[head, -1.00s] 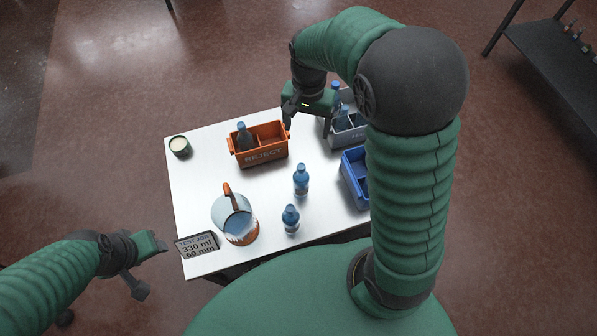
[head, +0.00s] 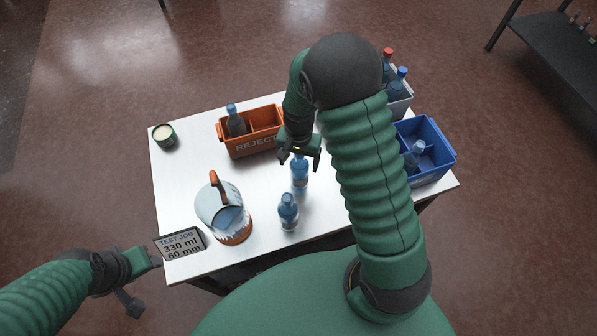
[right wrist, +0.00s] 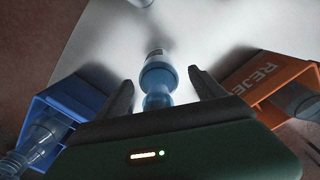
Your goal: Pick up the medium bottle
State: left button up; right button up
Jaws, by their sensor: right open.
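Two blue bottles stand upright on the white table: a farther bottle (head: 300,178) and a nearer bottle (head: 288,213). I cannot tell for sure which is the medium one. My right gripper (head: 299,163) is open, right at the farther bottle's top and hiding part of it. In the right wrist view this bottle (right wrist: 158,76) shows between the two spread fingers (right wrist: 160,77), with no clear contact. My left gripper (head: 146,282) is open and empty, off the table's front left corner.
An orange REJECT box (head: 240,148) holds a bottle in its left compartment. A blue crate (head: 436,172) at right holds a bottle. A grey crate (head: 401,108) holds red- and blue-capped bottles.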

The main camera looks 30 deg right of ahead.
jog(key=shift+d, duration=0.15)
jog(key=shift+c, duration=0.3)
jog(key=shift+c, duration=1.2)
grip_shut()
